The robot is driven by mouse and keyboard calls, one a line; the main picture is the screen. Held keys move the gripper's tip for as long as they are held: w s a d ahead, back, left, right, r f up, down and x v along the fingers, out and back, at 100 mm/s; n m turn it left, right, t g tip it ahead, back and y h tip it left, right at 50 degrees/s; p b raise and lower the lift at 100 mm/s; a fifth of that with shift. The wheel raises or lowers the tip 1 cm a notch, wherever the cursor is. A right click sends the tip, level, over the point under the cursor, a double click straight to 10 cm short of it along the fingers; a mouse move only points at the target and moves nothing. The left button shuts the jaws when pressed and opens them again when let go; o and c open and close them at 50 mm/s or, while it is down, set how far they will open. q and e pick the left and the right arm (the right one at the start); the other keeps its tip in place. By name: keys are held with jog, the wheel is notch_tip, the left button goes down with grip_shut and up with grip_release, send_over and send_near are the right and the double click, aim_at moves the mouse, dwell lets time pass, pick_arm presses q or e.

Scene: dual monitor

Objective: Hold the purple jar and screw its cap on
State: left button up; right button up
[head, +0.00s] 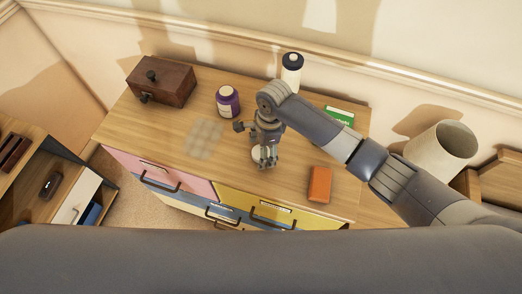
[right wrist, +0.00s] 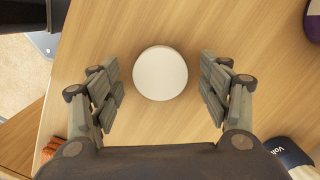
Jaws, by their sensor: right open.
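The purple jar (head: 228,102) stands upright on the dresser top in the head view, left of my right gripper. Its top looks pale; I cannot tell its details. A sliver of it shows at the top right corner of the right wrist view (right wrist: 314,22). The round white cap (right wrist: 160,73) lies flat on the wood. My right gripper (head: 265,162) points down over the cap, open, with a finger on each side and visible gaps between. My left gripper is in neither view.
A dark wooden box (head: 163,81) stands at the back left. A white bottle with a dark lid (head: 291,70) and a green box (head: 340,116) are behind my right arm. An orange block (head: 319,184) lies front right. A grey patch (head: 203,139) lies flat left of the cap.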

dwell(0.3)
jog(key=c, duration=0.8)
jog(key=shift+r+b, duration=0.3)
jog(key=shift+r, duration=0.35)
jog(key=shift+s+d+r+b, duration=0.15)
jog(key=shift+s+r, duration=0.05)
jog(key=shift+r, duration=0.3)
jog(key=shift+s+d+r+b, duration=0.15)
jog(key=shift+s+r, duration=0.05)
jog(key=shift+r, duration=0.3)
jog(key=s+d, duration=0.3)
jog(key=s+d+r+b, duration=0.1)
jog(key=s+d, duration=0.2)
jog(key=s, duration=0.1)
jog(key=s+d, duration=0.4)
jog(key=shift+s+r+b, duration=0.1)
jog(key=shift+r+b, duration=0.2)
jog(key=shift+b, duration=0.1)
